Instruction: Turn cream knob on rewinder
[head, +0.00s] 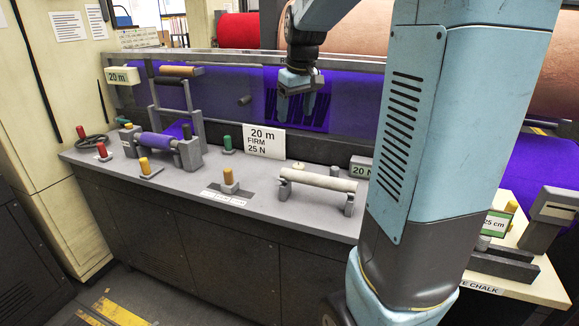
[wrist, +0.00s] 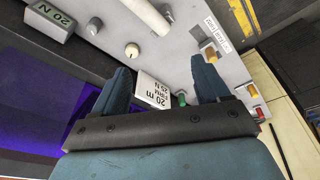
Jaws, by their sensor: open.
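The cream knob (head: 298,165) is a small round cap on the grey rewinder top (head: 215,180), behind the cream roller bar. It also shows in the wrist view (wrist: 132,50), ahead of the fingertips and nearer the left finger, apart from both. My gripper (head: 295,112) points down above the bench's back edge, in front of the purple felt. In the wrist view my gripper (wrist: 160,68) is open with nothing between its fingers. A 20 N display (head: 361,168) stands right of the knob, partly behind my arm.
The cream roller bar (head: 318,180) lies in front of the knob. A white 20 m FIRM 25 N card (head: 264,141) stands left of it, close below my gripper. A yellow-topped lever (head: 229,180) and green knob (head: 228,143) are further left. My arm hides the bench's right end.

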